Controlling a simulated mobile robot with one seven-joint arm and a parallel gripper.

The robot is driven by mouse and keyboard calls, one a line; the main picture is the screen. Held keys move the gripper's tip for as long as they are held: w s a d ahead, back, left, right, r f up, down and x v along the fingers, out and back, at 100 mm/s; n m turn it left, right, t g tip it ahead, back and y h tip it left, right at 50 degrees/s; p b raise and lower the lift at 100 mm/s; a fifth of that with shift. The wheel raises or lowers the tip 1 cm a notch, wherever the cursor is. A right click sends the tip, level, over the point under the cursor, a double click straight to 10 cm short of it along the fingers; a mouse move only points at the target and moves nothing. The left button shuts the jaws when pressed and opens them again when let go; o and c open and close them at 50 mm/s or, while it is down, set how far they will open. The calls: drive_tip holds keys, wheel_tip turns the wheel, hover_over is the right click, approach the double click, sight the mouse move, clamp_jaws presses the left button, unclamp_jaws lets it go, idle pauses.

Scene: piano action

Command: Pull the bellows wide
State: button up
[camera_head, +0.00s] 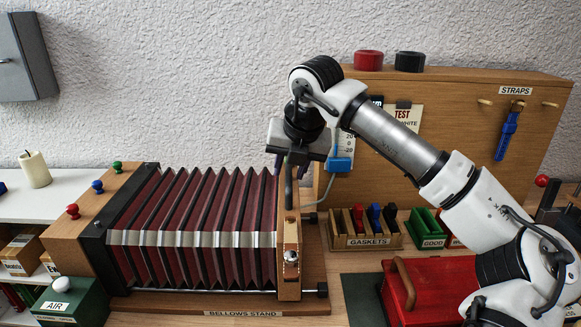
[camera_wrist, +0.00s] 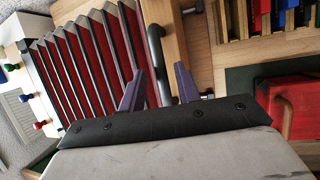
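The bellows (camera_head: 195,225) lies on its stand with dark red pleats, black ribs and a pale band. Its folds stand apart between a fixed black-edged wooden block at left and a wooden end board (camera_head: 290,248) at right. The bellows also shows in the wrist view (camera_wrist: 95,55). A black bar handle (camera_head: 289,185) is on the end board. My gripper (camera_head: 291,165) is over the handle, pointing down. In the wrist view its two purple-grey fingers (camera_wrist: 160,88) are apart, with the handle (camera_wrist: 154,48) lying between their lines. Contact with the handle is not visible.
Guide rods and a wooden base labelled BELLOWS STAND (camera_head: 240,312) run under the bellows. To the right stand a gaskets tray (camera_head: 370,241), a green GOOD bin (camera_head: 428,227) and a red toolbox (camera_head: 430,292). A wooden panel (camera_head: 465,110) stands behind my arm.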

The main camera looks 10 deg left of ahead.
idle(0.3)
drive_tip(key=b+v, duration=0.1)
drive_tip(key=v, duration=1.2)
drive_tip(key=shift+d+r+b, duration=0.15)
drive_tip(key=shift+r+b, duration=0.15)
drive_tip(key=shift+r, duration=0.05)
drive_tip(key=shift+s, duration=0.1)
